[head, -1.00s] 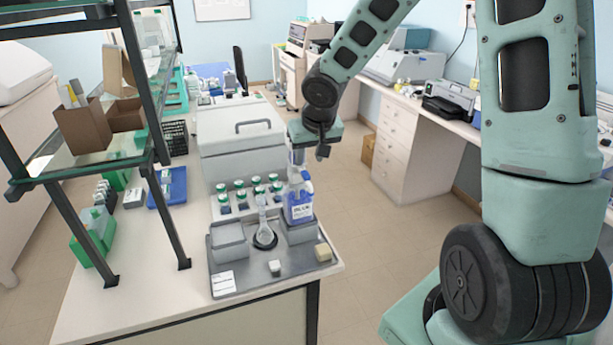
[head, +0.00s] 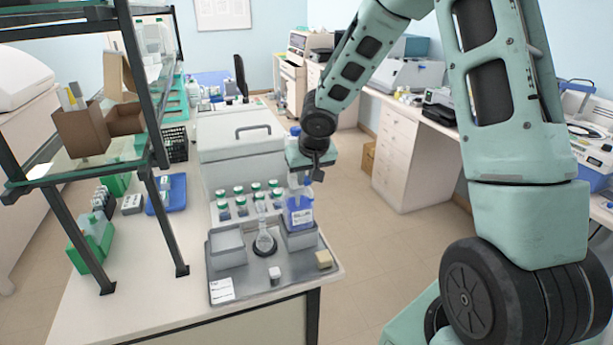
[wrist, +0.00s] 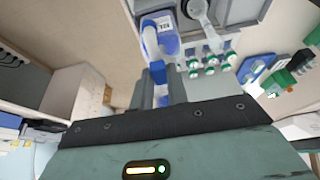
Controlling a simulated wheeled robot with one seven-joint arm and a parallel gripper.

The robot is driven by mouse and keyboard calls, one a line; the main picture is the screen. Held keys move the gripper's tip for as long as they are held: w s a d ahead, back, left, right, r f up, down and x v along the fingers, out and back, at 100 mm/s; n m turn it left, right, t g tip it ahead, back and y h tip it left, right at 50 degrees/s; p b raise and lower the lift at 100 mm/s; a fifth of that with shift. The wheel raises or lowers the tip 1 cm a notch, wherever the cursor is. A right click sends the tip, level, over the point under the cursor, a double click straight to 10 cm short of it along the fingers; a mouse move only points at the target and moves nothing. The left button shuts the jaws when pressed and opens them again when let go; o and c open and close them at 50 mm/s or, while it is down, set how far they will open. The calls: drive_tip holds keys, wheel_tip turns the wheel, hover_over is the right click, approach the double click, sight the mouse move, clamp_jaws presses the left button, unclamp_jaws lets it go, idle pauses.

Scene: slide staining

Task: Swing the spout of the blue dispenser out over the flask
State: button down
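The blue dispenser is a bottle (head: 300,212) with blue liquid and a white label, upright in a grey holder on the metal tray. In the wrist view the bottle (wrist: 166,42) shows with its pale curved spout (wrist: 148,45). A clear round flask (head: 263,240) stands just left of it in a dark ring; it also shows in the wrist view (wrist: 201,12). My gripper (head: 317,174) is at the dispenser's top. In the wrist view its dark fingers flank a blue piece (wrist: 157,72) of the dispenser head. I cannot tell whether they press on it.
Several green-capped bottles (head: 239,200) stand in rows behind the flask. A grey box with a handle (head: 240,150) is behind them. A shelf frame (head: 150,110) rises at left.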

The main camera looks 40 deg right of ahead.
drive_tip(key=shift+a+f+b, duration=0.1)
drive_tip(key=shift+f+b, duration=0.05)
drive_tip(key=shift+b, duration=0.25)
drive_tip(key=w+a+m+g+h+b, duration=0.3)
drive_tip(key=w+m+b, duration=0.6)
drive_tip(key=m, duration=0.9)
drive_tip(key=shift+w+a+g+b, duration=0.4)
drive_tip(key=shift+a+g+b, duration=0.45)
drive_tip(key=shift+a+g, duration=0.3)
drive_tip(key=shift+d, duration=0.1)
